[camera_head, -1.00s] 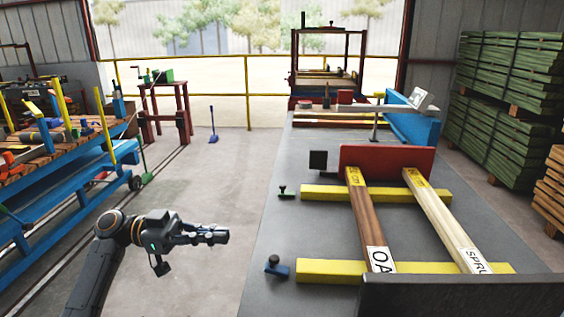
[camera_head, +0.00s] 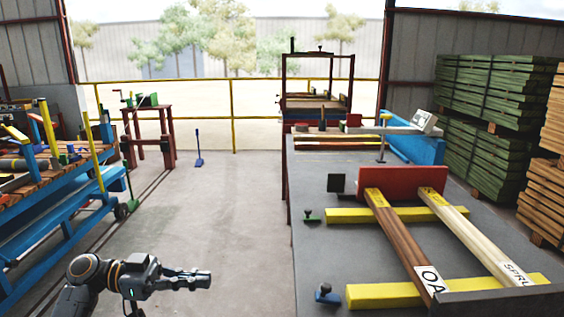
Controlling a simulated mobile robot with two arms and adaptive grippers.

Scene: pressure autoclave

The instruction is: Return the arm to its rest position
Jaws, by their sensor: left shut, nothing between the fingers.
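My left arm comes in at the lower left of the head view. Its gripper (camera_head: 196,280) is shut and empty, pointing right over the open concrete floor. It is apart from the grey table (camera_head: 310,245) on its right and touches nothing. My right gripper is not in view.
On the grey table lie a dark OAK-type board (camera_head: 402,240) and a pale board (camera_head: 470,235) across yellow bars (camera_head: 385,295), against a red block (camera_head: 405,182). A blue cart (camera_head: 60,185) stands at left. Green timber stacks (camera_head: 490,130) stand at right. Floor between is clear.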

